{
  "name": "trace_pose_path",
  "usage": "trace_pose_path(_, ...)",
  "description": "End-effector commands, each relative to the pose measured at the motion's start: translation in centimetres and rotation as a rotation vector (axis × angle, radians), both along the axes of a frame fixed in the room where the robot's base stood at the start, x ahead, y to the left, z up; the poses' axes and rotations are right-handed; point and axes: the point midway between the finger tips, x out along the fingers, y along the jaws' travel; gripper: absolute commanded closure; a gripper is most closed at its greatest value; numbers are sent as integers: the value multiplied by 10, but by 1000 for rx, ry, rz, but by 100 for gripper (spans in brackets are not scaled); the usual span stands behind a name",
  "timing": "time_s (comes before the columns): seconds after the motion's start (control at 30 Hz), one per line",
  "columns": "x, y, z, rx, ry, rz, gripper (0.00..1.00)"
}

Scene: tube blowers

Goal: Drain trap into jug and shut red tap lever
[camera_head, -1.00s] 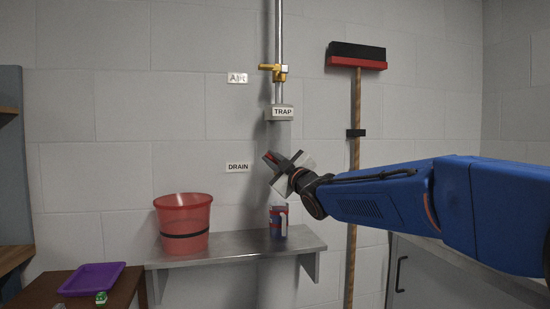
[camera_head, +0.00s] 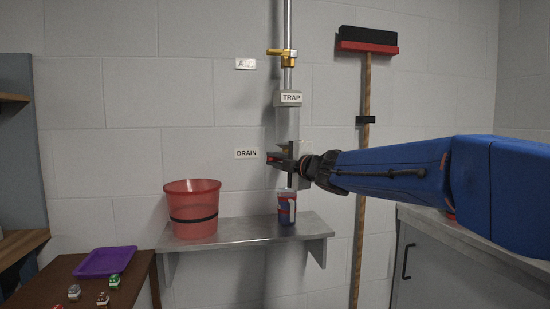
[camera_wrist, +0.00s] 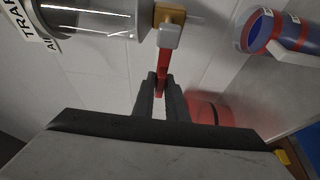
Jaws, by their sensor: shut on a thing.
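The trap has a grey labelled head (camera_head: 289,98) on the wall pipe, with a clear bowl (camera_head: 287,126) below it that also shows in the wrist view (camera_wrist: 95,18). A brass tap (camera_wrist: 168,14) sits at the bowl's lower end. Its red lever (camera_wrist: 163,66) sticks out crosswise to the bowl. My gripper (camera_wrist: 160,88) is shut on the lever's outer end. In the head view my gripper (camera_head: 281,159) partly hides tap and lever.
A red bucket (camera_head: 192,212) with a black band stands left of the jug on the metal shelf (camera_head: 240,232). A yellow valve (camera_head: 282,53) is above the trap. A broom (camera_head: 367,100) hangs at right. A purple tray (camera_head: 106,261) lies on the brown table.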

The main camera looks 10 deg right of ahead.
Motion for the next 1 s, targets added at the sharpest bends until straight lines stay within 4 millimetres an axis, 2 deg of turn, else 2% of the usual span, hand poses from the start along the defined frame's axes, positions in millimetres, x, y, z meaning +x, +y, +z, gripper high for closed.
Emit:
trace_pose_path(0.6,0,1,-4,-45,2,2,100)
trace_pose_path(0.63,0,1,-4,-45,2,2,85)
trace_pose_path(0.7,0,1,-4,-45,1,2,72)
trace_pose_path(1.0,-1,0,-3,-43,0,1,72)
